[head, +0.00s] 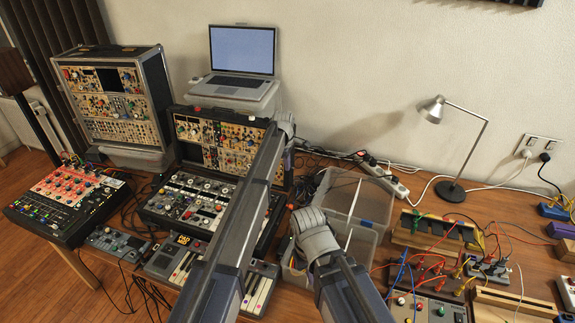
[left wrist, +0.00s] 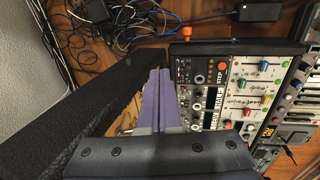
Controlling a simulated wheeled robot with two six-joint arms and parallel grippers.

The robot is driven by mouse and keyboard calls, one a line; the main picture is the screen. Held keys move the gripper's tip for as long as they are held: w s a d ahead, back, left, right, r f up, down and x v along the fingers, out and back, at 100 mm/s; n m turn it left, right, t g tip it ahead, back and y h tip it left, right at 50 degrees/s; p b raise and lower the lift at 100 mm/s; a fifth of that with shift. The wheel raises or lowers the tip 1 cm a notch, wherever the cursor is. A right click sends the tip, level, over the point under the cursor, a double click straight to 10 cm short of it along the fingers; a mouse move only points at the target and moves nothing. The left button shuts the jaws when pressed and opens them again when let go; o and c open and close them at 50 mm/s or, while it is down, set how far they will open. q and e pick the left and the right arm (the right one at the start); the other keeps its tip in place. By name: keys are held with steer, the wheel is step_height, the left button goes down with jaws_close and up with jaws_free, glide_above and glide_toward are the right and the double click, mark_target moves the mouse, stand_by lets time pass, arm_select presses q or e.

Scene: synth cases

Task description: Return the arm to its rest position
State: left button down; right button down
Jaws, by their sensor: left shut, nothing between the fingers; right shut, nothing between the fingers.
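My left arm (head: 245,195) reaches up across the middle of the head view, over the flat synth case (head: 183,205). It hides its own fingertips there. In the left wrist view my left gripper (left wrist: 160,75) is shut and empty, its two purple fingers together. The tips are beside the edge of the flat case (left wrist: 222,97); any contact cannot be told. My right arm (head: 345,290) comes in from the bottom and ends in a pale grey joint (head: 315,238) beside the clear plastic bin. Its fingers do not show.
A laptop (head: 241,50) stands at the back. An upright synth case (head: 222,142) is behind the flat one. A clear bin (head: 372,208), a desk lamp (head: 450,192) and wired modules (head: 425,310) are on the right. Small keyboards (head: 258,290) lie in front. Cables (left wrist: 92,30) run nearby.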

stand_by(0.4)
arm_select(q)
steer(key=s+a+m, duration=0.5)
steer(key=s, duration=0.9)
steer(key=s+a+m+g, duration=0.1)
steer(key=s+a+m, duration=0.45)
steer(key=s, duration=0.85)
steer(key=s+a+m, duration=0.4)
steer(key=s+a, duration=0.1)
steer(key=s, duration=0.9)
steer(key=s+d+f+m+g+y+b, duration=0.1)
steer(key=s+d+m+y, duration=0.1)
steer(key=d, duration=0.9)
steer(key=s+m, duration=0.1)
steer(key=s, duration=0.1)
steer(key=shift+s+f+m, duration=0.3)
steer(key=shift+m, duration=0.05)
